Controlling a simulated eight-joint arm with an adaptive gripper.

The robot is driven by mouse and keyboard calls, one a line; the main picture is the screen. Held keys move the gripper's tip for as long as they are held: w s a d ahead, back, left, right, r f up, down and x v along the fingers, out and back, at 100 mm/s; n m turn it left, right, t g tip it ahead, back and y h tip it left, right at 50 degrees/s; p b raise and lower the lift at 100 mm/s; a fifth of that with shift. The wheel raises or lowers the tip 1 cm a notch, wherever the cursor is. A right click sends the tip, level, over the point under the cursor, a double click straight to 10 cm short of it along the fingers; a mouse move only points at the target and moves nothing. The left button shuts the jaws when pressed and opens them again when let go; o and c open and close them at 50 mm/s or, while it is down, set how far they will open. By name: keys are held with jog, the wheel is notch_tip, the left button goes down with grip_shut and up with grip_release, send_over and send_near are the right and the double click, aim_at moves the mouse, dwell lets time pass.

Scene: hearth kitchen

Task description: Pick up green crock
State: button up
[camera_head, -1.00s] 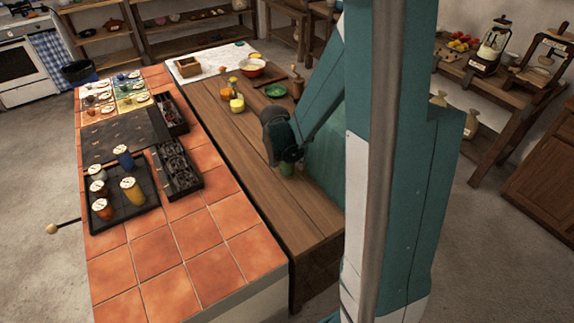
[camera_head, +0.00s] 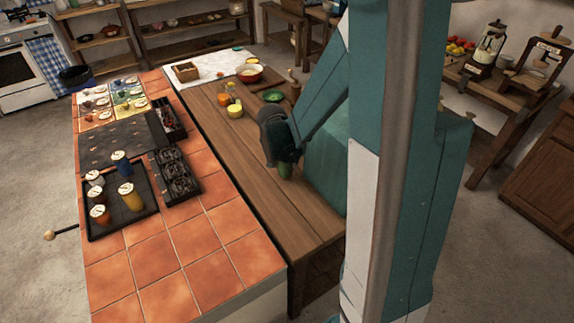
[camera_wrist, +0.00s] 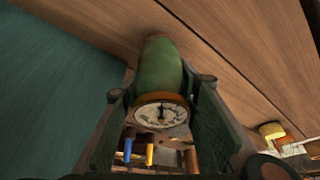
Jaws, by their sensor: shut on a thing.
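The green crock (camera_wrist: 160,65) is between the two fingers of my gripper (camera_wrist: 163,88) in the wrist view. It has an orange-brown rim and a pale round top with dark markings. My gripper is shut on it. In the head view my gripper (camera_head: 282,155) is over the wooden table, and the green crock (camera_head: 285,171) shows just below it, partly hidden by the gripper. I cannot tell whether its base touches the table.
The wooden table (camera_head: 265,205) is bare in front of my gripper. A yellow jar (camera_head: 234,110), a green dish (camera_head: 273,96) and a red-rimmed bowl (camera_head: 249,73) stand farther back. A black tray (camera_head: 110,222) with several jars lies on the tiled counter at left.

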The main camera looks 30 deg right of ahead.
notch_tip(320, 180, up, 26)
jog(key=p, duration=0.5)
